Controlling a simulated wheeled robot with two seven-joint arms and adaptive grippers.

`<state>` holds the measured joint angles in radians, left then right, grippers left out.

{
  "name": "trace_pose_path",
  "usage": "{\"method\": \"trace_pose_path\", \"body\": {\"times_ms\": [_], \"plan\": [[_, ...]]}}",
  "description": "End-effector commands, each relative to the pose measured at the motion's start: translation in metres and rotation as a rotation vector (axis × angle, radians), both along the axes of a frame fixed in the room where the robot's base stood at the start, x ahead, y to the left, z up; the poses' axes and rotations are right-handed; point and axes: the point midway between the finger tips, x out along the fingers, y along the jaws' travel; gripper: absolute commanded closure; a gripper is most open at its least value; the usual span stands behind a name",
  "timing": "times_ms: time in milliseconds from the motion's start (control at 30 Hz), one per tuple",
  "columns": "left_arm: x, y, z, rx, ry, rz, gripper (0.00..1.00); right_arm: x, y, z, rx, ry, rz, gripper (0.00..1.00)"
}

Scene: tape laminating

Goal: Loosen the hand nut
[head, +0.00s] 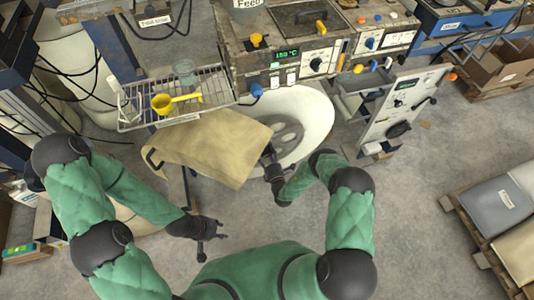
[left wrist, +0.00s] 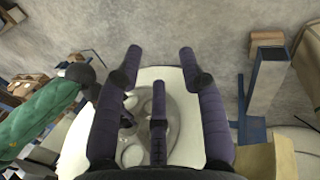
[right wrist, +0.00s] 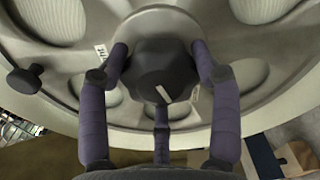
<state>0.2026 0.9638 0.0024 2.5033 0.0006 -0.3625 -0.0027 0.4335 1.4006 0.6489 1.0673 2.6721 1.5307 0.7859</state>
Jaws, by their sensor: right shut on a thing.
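The hand nut (right wrist: 160,78) is a dark, lobed knob with a white mark, at the centre of a pale grey reel flange (right wrist: 75,70) in the right wrist view. My right gripper (right wrist: 159,52) is shut on it, with fingers on both sides and one below. In the head view my right gripper (head: 268,158) reaches the reel's near side and hides the nut. The reel (head: 318,125) stands below the machine. My left gripper (head: 218,228) is open and empty, away from the reel. Its spread fingers show in the left wrist view (left wrist: 160,62).
A smaller dark knob (right wrist: 25,79) sticks out of the flange at the left. A tan sheet (head: 210,148) hangs beside the reel. A wire shelf (head: 130,115) holds a yellow scoop (head: 163,103). A control panel (head: 400,110) stands right of the reel. Floor is clear at centre right.

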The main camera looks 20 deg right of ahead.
Motion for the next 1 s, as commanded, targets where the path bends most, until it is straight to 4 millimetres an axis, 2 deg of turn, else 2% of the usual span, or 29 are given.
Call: {"method": "trace_pose_path", "body": {"times_ms": [33, 400, 1000], "plan": [[0.0000, 0.0000, 0.0000, 0.000, 0.000, 0.000, 0.60, 0.0006, -0.0060, -0.0007, -0.036, 0.002, -0.014, 0.69], [0.0000, 0.0001, 0.0007, 0.000, 0.000, 0.000, 0.60, 0.0027, -0.0075, 0.0025, -0.217, -0.011, -0.017, 0.69], [0.0000, 0.0000, 0.0009, 0.000, 0.000, 0.000, 0.60, 0.0056, -0.0101, 0.0063, -0.257, -0.023, -0.021, 0.69]]}}
